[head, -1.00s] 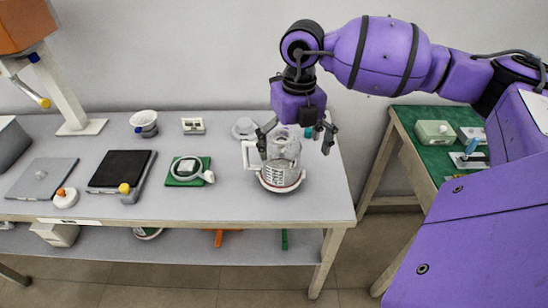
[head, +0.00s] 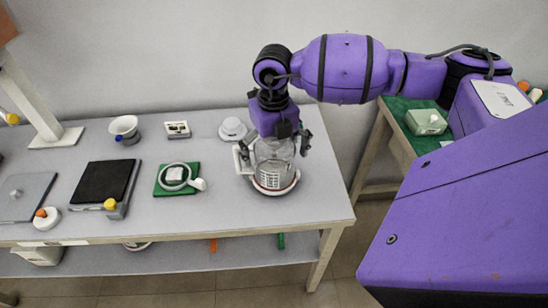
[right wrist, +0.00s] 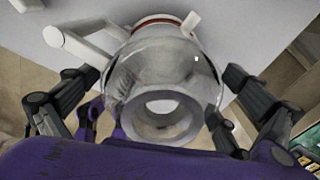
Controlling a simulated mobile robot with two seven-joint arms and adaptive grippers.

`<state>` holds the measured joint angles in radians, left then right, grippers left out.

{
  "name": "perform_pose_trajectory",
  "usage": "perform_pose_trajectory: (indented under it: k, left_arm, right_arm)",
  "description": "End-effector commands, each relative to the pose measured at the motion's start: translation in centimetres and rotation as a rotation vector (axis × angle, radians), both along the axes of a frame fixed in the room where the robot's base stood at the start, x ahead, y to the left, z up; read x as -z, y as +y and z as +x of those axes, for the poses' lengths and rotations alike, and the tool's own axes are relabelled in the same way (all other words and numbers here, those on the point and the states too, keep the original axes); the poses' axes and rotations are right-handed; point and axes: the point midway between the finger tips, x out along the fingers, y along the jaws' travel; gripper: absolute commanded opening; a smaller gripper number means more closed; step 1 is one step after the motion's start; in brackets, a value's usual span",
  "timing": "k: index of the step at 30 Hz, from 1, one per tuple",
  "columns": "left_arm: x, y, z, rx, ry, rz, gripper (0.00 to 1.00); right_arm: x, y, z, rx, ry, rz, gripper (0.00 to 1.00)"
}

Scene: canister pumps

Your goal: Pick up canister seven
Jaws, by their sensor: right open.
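A clear canister (head: 273,168) with a pale ringed base and a white handle (head: 241,160) stands upright near the right end of the grey table; I take it as canister seven, though I can read no number. My right gripper (head: 273,146) is right above it, pointing down, with its fingers spread on either side of the canister's upper part. In the right wrist view the canister (right wrist: 165,65) fills the space between the open fingers, its round opening facing the camera. Gaps show between fingers and glass, so I see no grip. My left gripper is out of view.
A white lid-like piece (head: 232,129) stands just behind the canister. A green pad with a ring (head: 177,179), a black-topped scale (head: 103,182) and a white cup (head: 124,128) are to the left. A green-topped side table (head: 400,112) is at right.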

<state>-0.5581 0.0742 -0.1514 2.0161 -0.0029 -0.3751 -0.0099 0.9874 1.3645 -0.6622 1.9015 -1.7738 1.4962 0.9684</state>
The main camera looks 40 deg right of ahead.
Motion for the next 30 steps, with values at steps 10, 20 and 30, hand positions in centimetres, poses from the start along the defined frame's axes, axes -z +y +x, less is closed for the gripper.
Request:
perform_pose_trajectory:
  k: [10, 20, 30]
  left_arm:
    - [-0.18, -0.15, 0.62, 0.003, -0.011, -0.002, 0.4]
    - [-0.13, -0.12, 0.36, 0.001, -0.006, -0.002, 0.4]
    - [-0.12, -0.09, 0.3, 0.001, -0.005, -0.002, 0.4]
  right_arm:
    - [0.27, -0.03, 0.03, 0.0, -0.001, 0.0, 0.84]
    - [0.26, -0.03, 0.03, 0.0, -0.001, 0.0, 0.41]
    - [-0.02, -0.02, 0.09, 0.001, -0.003, -0.001, 0.36]
